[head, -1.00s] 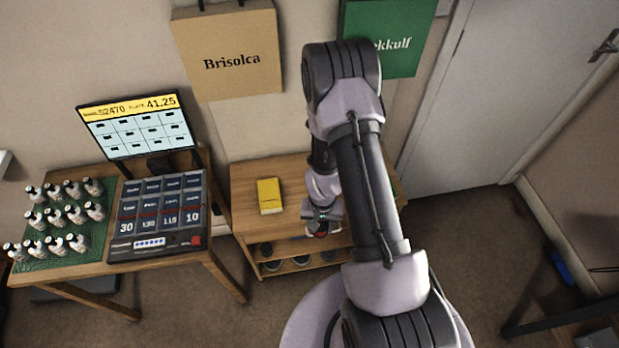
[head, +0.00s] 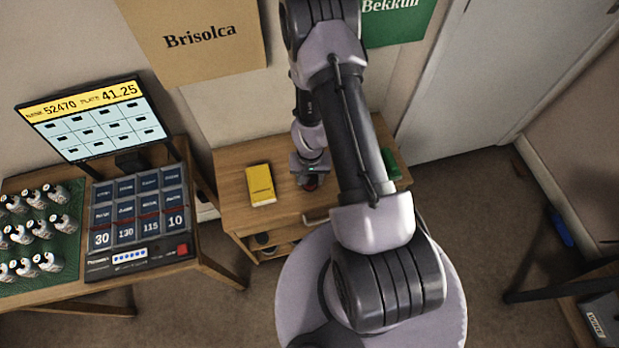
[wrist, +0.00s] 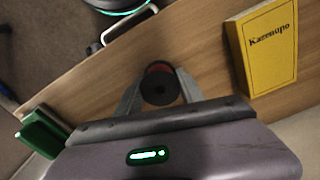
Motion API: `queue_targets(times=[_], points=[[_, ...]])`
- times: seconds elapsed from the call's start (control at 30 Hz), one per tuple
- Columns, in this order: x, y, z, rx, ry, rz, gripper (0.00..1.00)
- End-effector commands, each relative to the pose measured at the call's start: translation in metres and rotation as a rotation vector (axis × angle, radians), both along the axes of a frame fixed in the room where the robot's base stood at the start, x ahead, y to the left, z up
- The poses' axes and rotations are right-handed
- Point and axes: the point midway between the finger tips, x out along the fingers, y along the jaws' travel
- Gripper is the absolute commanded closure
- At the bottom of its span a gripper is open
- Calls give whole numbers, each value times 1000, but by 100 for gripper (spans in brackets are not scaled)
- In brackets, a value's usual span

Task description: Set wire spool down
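The wire spool (wrist: 157,88) is dark with a red band and a hole in its middle. It sits between the two fingers of my gripper (wrist: 160,79), which look closed on its sides. In the head view the spool (head: 311,186) shows as a small dark and red shape under my gripper (head: 309,179). Both are over the small wooden table (head: 232,180), between a yellow box and a green box. I cannot tell whether the spool touches the tabletop.
The yellow box (head: 261,184) lies left of my gripper, the green box (head: 391,164) right of it. Bare tabletop separates them. A metal handle (wrist: 125,25) is at the table's front edge. A desk with a keypad console (head: 140,220) and several bottles stands left.

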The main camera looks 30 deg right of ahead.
Motion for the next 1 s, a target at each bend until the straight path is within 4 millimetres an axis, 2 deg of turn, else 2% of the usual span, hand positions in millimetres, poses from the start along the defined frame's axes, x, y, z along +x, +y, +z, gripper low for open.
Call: queue_targets(times=[0.03, 0.13, 0.47, 0.57, 0.8, 0.9, 1.0], points=[[0, 0, -2, 0, 0, 0, 53], [0, 0, -1, 0, 0, 0, 33], [0, 0, 3, 0, 0, 0, 33], [0, 0, 22, 0, 0, 1, 33], [0, 0, 91, 0, 0, 0, 33], [0, 0, 110, 0, 0, 0, 33], [0, 0, 121, 0, 0, 0, 33]])
